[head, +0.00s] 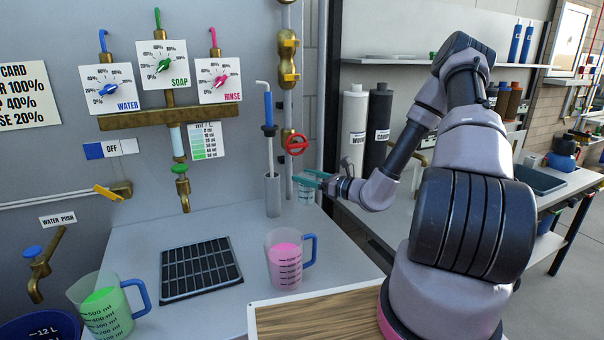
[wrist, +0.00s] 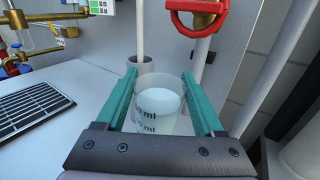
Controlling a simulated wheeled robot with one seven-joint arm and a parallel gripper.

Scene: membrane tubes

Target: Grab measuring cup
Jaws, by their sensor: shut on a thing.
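A small clear measuring cup (wrist: 158,107) with ml marks and pale, whitish contents stands between the two green fingers of my gripper (wrist: 158,100) in the wrist view. The fingers press on its left and right sides, so my gripper is shut on it. In the head view the cup (head: 307,190) shows small and partly hidden at the end of my gripper (head: 318,182), by the back right of the grey counter. I cannot tell whether its base touches the counter.
A grey cylinder (head: 272,195) with a rod stands just behind the cup. A red valve wheel (head: 296,144) is on the pipe above. A jug of pink liquid (head: 285,262) and a jug of green liquid (head: 103,308) stand in front. A black grate (head: 200,268) lies on the counter.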

